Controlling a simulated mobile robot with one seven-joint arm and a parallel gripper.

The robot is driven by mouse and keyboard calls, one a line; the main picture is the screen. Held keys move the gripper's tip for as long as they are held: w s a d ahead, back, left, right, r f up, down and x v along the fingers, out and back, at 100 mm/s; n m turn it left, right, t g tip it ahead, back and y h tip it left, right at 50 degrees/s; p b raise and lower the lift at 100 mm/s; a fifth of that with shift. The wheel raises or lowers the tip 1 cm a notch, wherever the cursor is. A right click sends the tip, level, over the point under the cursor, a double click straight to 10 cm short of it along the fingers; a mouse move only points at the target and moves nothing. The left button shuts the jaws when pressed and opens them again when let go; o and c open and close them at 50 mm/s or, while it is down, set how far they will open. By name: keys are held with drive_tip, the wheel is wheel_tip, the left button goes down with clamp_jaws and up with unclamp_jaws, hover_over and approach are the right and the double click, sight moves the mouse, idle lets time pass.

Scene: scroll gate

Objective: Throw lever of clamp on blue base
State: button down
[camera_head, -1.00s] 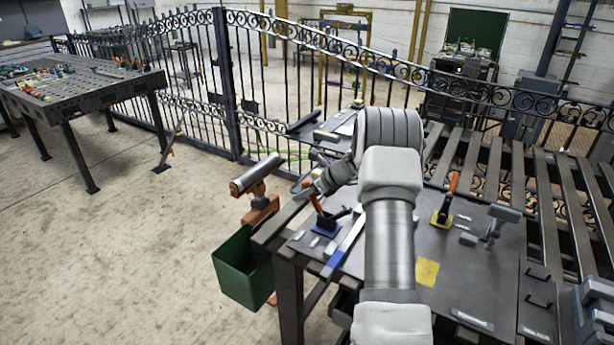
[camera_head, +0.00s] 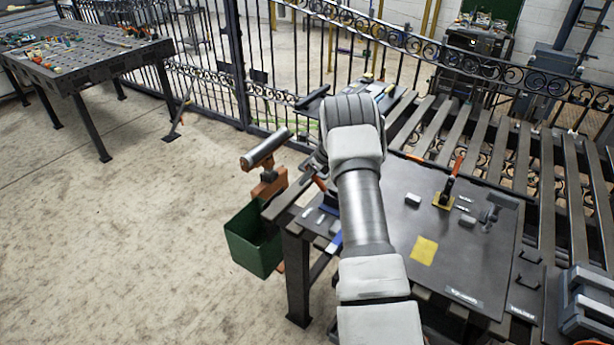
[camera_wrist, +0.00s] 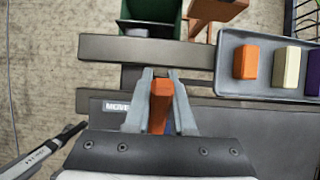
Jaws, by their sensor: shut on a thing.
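The clamp's orange lever handle (camera_wrist: 159,108) stands between the two grey fingers of my gripper (camera_wrist: 160,82) in the wrist view. The fingers are shut on it. In the head view an orange handle (camera_head: 318,183) shows at the left end of the dark bench, close beside my arm. The blue base (camera_head: 331,200) shows only in part there, mostly behind my arm.
A second clamp with a yellow base (camera_head: 443,202) and red-orange handle stands further right on the bench. A green bin (camera_head: 255,240) hangs off the left edge. A grey tray (camera_wrist: 228,80) holds coloured blocks. The ornate gate (camera_head: 400,45) runs behind.

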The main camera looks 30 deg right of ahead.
drive_tip(key=c, duration=0.8)
unclamp_jaws()
drive_tip(key=shift+f, duration=0.1)
drive_tip(key=shift+o, duration=0.2)
drive_tip(key=b+v, duration=0.1)
drive_tip(key=v, duration=1.6)
drive_tip(key=shift+d, duration=0.15)
drive_tip(key=shift+r, duration=0.25)
